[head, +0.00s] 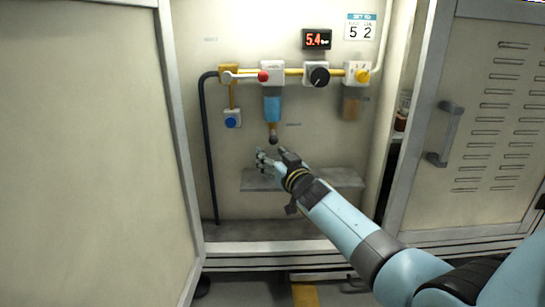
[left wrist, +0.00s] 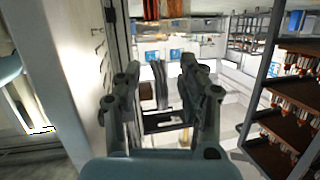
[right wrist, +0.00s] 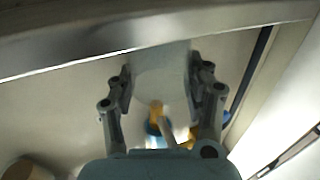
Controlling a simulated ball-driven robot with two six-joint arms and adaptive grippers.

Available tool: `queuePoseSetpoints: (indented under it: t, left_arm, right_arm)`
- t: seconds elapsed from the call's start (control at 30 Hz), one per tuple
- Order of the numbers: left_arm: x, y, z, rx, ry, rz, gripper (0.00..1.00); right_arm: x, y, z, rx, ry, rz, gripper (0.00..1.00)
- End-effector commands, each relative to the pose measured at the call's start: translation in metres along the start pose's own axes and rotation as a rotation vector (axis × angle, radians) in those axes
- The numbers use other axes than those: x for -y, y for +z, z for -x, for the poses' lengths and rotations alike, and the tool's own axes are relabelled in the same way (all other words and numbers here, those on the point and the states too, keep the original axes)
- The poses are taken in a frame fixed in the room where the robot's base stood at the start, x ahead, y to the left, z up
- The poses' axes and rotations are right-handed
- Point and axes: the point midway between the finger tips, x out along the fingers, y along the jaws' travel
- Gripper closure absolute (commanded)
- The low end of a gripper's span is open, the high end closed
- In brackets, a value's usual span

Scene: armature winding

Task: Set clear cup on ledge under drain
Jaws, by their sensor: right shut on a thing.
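My right gripper (head: 268,158) is just below the drain (head: 272,139) at the bottom of the blue filter bowl (head: 272,108). In the right wrist view its fingers (right wrist: 160,85) are shut on the clear cup (right wrist: 160,62), a pale see-through shape between them. The cup is hard to make out in the head view. The grey ledge (head: 345,178) runs along the back wall below and behind the gripper. I cannot tell whether the cup touches it. My left gripper (left wrist: 159,85) is open and empty in the left wrist view, away from the panel.
A second, brownish bowl (head: 352,106) hangs to the right. A black hose (head: 209,150) runs down the left side. A large pale door (head: 80,150) stands at left and a vented door (head: 480,130) at right. Shelving (left wrist: 285,110) stands right of my left gripper.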

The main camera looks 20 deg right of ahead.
Motion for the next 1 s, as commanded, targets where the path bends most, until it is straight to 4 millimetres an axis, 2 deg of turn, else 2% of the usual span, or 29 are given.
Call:
queuePoseSetpoints:
  t: [0.17, 0.2, 0.37, 0.77, 0.8, 1.0]
  left_arm:
    - [0.0, -0.004, -0.002, -0.015, 0.0, -0.002, 0.6]
    - [0.0, -0.005, -0.003, -0.02, 0.0, -0.003, 0.6]
    - [0.0, -0.006, -0.004, -0.024, 0.0, -0.003, 0.6]
    - [0.001, -0.006, -0.003, -0.016, -0.001, -0.001, 0.6]
    - [0.001, -0.003, -0.001, 0.0, -0.001, 0.001, 0.6]
    - [-0.002, 0.047, 0.026, 0.216, -0.001, 0.021, 0.6]
  right_arm:
    - [0.0, 0.001, 0.0, 0.0, 0.0, 0.0, 0.78]
    - [0.0, 0.002, 0.0, 0.0, 0.0, 0.0, 0.48]
    - [0.0, 0.001, 0.0, 0.0, 0.0, 0.0, 0.27]
    - [0.0, -0.001, 0.0, -0.001, 0.0, 0.0, 0.26]
    - [0.0, -0.002, 0.001, 0.0, 0.0, -0.001, 0.26]
    - [0.0, -0.004, 0.021, -0.002, 0.0, -0.001, 0.26]
